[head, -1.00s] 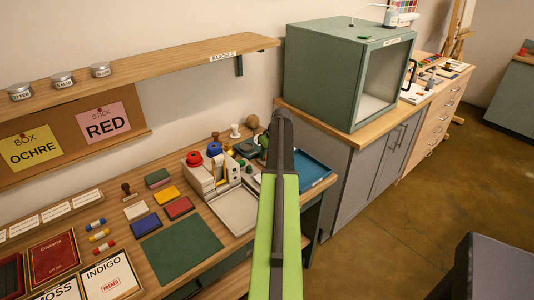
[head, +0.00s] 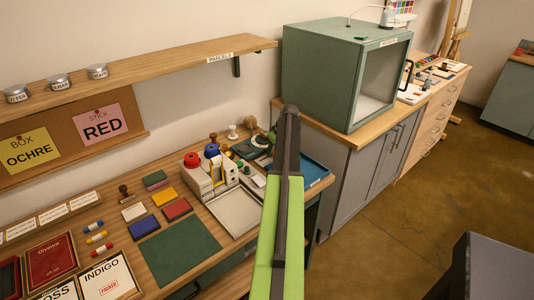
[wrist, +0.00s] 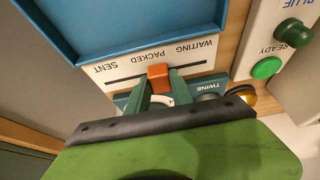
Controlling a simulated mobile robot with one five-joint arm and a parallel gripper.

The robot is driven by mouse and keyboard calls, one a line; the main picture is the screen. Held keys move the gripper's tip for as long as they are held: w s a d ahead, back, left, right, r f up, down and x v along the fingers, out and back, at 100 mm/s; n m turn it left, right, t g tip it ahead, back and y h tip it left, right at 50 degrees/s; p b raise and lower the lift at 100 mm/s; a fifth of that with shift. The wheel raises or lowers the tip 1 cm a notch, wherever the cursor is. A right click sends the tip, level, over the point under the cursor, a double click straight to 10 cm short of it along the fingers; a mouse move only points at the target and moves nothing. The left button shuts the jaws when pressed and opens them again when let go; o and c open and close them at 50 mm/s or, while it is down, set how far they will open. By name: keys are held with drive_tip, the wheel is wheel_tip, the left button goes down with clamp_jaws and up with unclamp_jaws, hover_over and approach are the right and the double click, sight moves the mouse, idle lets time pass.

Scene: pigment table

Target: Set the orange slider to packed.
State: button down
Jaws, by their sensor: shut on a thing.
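In the wrist view the orange slider (wrist: 159,76) sits in the dark slot of a white label strip (wrist: 184,69). The strip reads SENT, PACKED and WAITING, upside down in this view. The slider stands about level with the word PACKED, slightly to its WAITING side. My gripper (wrist: 158,92) is shut on the slider, with a green finger on either side of it. In the head view my arm hides the slider and the fingertips.
A blue tray (wrist: 150,25) adjoins the strip; it also shows in the head view (head: 318,172). A green button (wrist: 266,68) marked READY and a TWINE label (wrist: 208,87) are close by. A green cabinet (head: 325,80) stands behind the tray.

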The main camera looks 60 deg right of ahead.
drive_tip(key=shift+s+d, duration=0.15)
drive_tip(key=shift+d, duration=0.4)
drive_tip(key=c, duration=1.1)
unclamp_jaws()
drive_tip(key=shift+a, duration=0.1)
drive_tip(key=p+v, duration=1.6)
drive_tip(key=v, duration=0.1)
drive_tip(key=shift+s+r, duration=0.15)
